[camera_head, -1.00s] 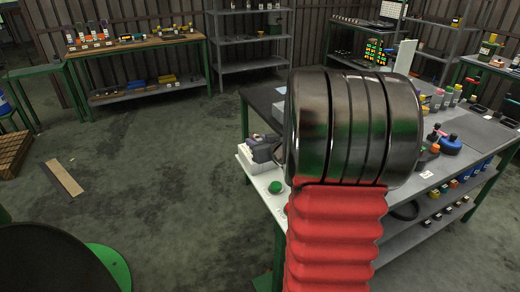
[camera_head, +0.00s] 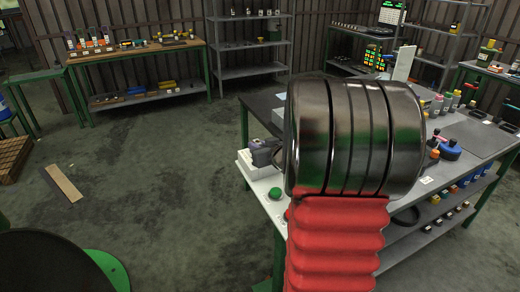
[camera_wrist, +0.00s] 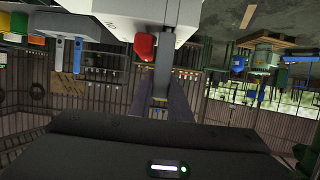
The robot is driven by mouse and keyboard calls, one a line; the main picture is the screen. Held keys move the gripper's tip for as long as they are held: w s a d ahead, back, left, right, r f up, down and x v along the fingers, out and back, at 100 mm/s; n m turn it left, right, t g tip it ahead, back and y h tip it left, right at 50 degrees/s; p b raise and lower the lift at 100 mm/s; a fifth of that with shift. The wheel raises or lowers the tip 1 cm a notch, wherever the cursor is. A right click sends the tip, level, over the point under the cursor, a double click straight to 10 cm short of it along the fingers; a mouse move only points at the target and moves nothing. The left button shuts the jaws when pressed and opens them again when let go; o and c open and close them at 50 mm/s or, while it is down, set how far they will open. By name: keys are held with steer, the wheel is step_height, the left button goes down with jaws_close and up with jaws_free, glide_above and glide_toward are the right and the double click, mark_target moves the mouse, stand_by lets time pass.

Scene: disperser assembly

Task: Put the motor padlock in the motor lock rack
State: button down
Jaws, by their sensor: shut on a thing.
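In the head view my gripper (camera_head: 262,152) is a small grey-purple shape at the near left corner of the grey workbench, right above a white box-like rack (camera_head: 248,166). The wrist view is upside down. There my gripper (camera_wrist: 162,88) is shut on a narrow grey piece (camera_wrist: 165,62) that reaches toward the white rack (camera_wrist: 126,12). A small red part (camera_wrist: 143,46) shows beside that piece, close to the rack. I cannot tell whether the red part and the grey piece are one padlock, nor whether either touches the rack.
My arm hides the middle of the workbench (camera_head: 262,106) in the head view. A green round button (camera_head: 275,193) sits near its corner. Bottles and a blue part (camera_head: 450,150) stand at the right.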

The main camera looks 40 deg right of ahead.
step_height(320, 180, up, 9)
steer(key=shift+r, duration=0.2)
stand_by(0.6)
steer(key=shift+w+a+f, duration=0.15)
steer(key=shift+w+a, duration=0.05)
steer(key=shift+a, duration=0.05)
steer(key=w+a+f+n+y, duration=0.1)
steer(key=a+f, duration=0.4)
steer(key=a, duration=0.7)
steer(key=w+a+f+n+y, duration=0.1)
steer(key=w+a+f, duration=0.3)
steer(key=a, duration=0.7)
steer(key=w+a+f+n+y, duration=0.1)
steer(key=w+a+f, duration=0.1)
steer(key=a+f, duration=0.5)
steer(key=a, duration=0.5)
steer(key=shift+w+a+t+y, duration=0.3)
steer(key=shift+w+a+y, duration=0.05)
steer(key=shift+w+y, duration=0.05)
